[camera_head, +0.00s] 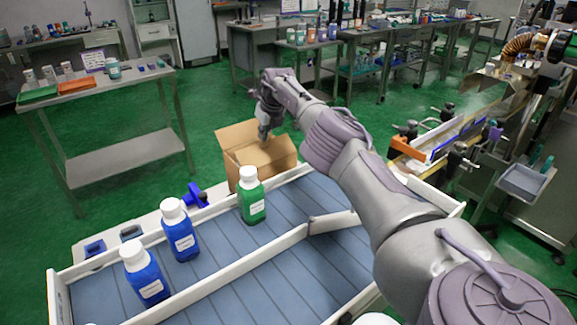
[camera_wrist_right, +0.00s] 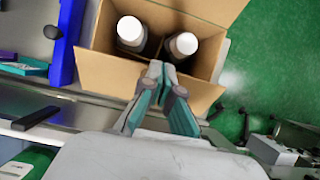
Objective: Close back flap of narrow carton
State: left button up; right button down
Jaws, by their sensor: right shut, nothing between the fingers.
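The narrow cardboard carton (camera_head: 262,179) stands just beyond the conveyor in the head view, its top open at least in part. In the right wrist view, two white-capped bottles (camera_wrist_right: 130,30) stand inside the carton. One flap (camera_wrist_right: 105,72) spreads out along the side nearest my wrist, and another (camera_wrist_right: 215,8) shows at the top edge. Which of these is the back flap, I cannot tell. My right gripper (camera_head: 264,134) points down at the carton's opening. In the wrist view its fingers (camera_wrist_right: 162,70) are together and empty, overlapping the near flap. My left gripper is out of view.
The conveyor (camera_head: 290,215) with white rails lies in front of the carton. On it stand a green bottle (camera_head: 252,200) near the carton and two blue bottles (camera_head: 181,236) further left. A blue clamp (camera_head: 195,196) sits left of the carton. Green floor lies open behind it.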

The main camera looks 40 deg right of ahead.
jog(key=shift+r, duration=0.15)
jog(key=shift+r+p, duration=0.7)
jog(key=shift+p, duration=0.05)
jog(key=shift+r, duration=0.1)
